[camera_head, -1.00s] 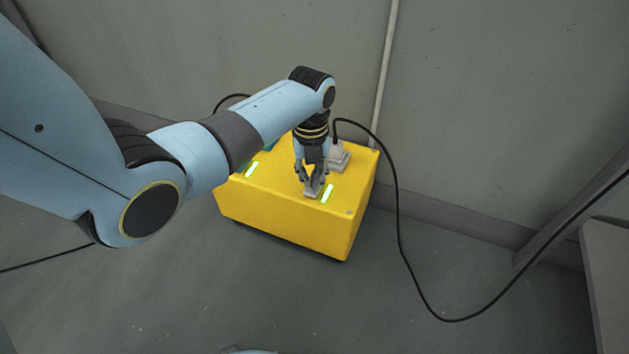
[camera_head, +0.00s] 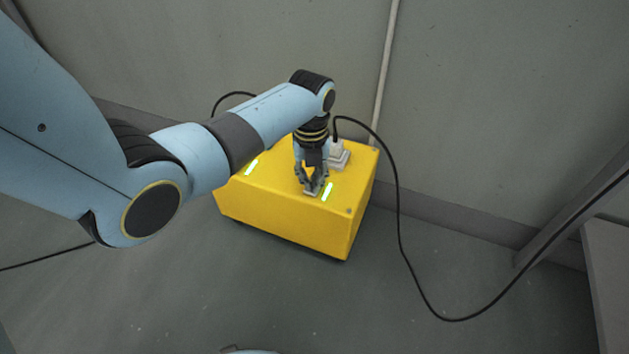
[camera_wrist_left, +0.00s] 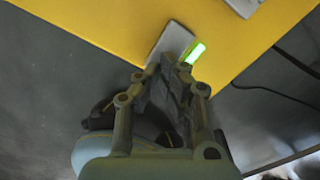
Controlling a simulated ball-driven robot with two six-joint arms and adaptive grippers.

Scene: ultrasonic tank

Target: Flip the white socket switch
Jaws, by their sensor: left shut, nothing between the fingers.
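A pale, whitish-grey switch plate (camera_head: 314,191) sits on top of the yellow box, beside a lit green strip (camera_head: 327,192). My left gripper (camera_head: 312,188) points down over this plate, shut and empty, with its fingertips at or very near its surface. The plate (camera_wrist_left: 168,44) also shows in the left wrist view, partly hidden by the fingers of my left gripper (camera_wrist_left: 178,62). I cannot tell whether the fingertips touch it or how its switch is set. A white socket (camera_head: 341,159) with a plug and black cable stands behind the gripper. My right gripper is not in view.
The yellow box (camera_head: 285,218) stands on the grey floor near the wall. A black cable (camera_head: 400,240) loops down to the right. The floor in front is clear.

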